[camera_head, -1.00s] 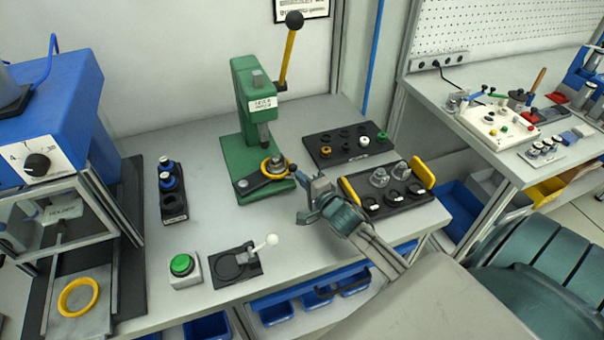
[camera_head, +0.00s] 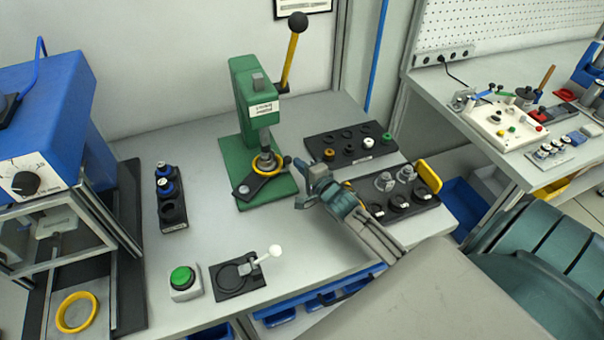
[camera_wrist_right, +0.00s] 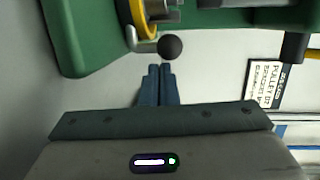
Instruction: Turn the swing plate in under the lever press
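The green lever press (camera_head: 243,80) stands on the table with its yellow lever (camera_head: 288,60) raised. Its black swing plate (camera_head: 252,188) carries a yellow ring (camera_head: 256,174) with a metal part inside. In the head view the ring appears below the ram (camera_head: 265,138); exact alignment is unclear. The plate's black knob (camera_head: 287,159) sticks out to the right; it also shows in the right wrist view (camera_wrist_right: 170,46). My right gripper (camera_head: 300,182) is beside the plate, its fingers (camera_wrist_right: 159,70) together and empty, just short of the knob. My left gripper is out of view.
A black tray with small coloured parts (camera_head: 318,147) lies right of the press. A yellow-handled tray (camera_head: 428,177) is close beside my right arm. A green button box (camera_head: 184,283) and a white-knobbed fixture (camera_head: 238,279) stand in front.

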